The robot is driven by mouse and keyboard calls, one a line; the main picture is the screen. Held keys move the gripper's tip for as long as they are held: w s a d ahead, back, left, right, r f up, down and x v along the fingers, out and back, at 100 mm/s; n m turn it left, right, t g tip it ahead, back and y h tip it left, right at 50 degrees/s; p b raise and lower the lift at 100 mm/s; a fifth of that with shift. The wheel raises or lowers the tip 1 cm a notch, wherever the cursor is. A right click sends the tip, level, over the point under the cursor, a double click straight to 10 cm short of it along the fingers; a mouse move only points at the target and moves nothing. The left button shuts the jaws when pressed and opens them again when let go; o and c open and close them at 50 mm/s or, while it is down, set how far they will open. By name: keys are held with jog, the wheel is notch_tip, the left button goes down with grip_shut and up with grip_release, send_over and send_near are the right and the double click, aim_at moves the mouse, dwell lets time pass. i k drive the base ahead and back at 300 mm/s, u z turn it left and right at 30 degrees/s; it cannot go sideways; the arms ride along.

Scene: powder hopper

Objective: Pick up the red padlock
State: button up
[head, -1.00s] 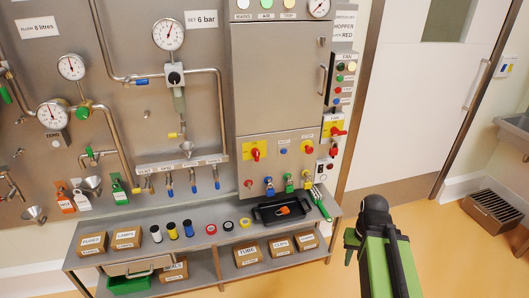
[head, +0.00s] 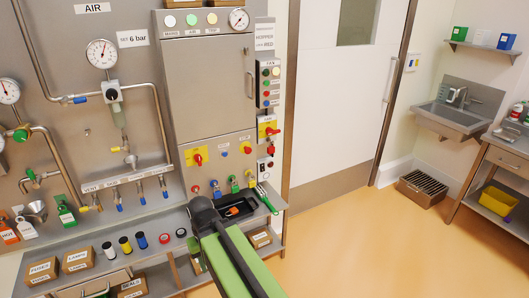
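A small red item (head: 195,189) is at the left end of a row of coloured items low on the steel cabinet front. It is too small to tell whether it is a padlock. Blue (head: 214,188) and green (head: 234,184) padlock-like items are to its right. An orange-red object (head: 233,211) lies in the black tray (head: 250,204) on the shelf below; its shape is unclear. My green and black arm crosses the lower middle of the view and covers the tray's left part. I cannot make out my gripper's fingertips.
The steel shelf (head: 85,252) holds colored rolls and a green-handled tool (head: 267,199). Cardboard boxes (head: 132,287) are below. A floor grate (head: 422,188), sink (head: 455,112) and side table are at right. The orange floor between is clear.

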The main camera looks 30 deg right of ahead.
aim_at(270, 150)
jog(key=z, duration=0.05)
jog(key=i, duration=1.5)
jog(key=u, duration=0.05)
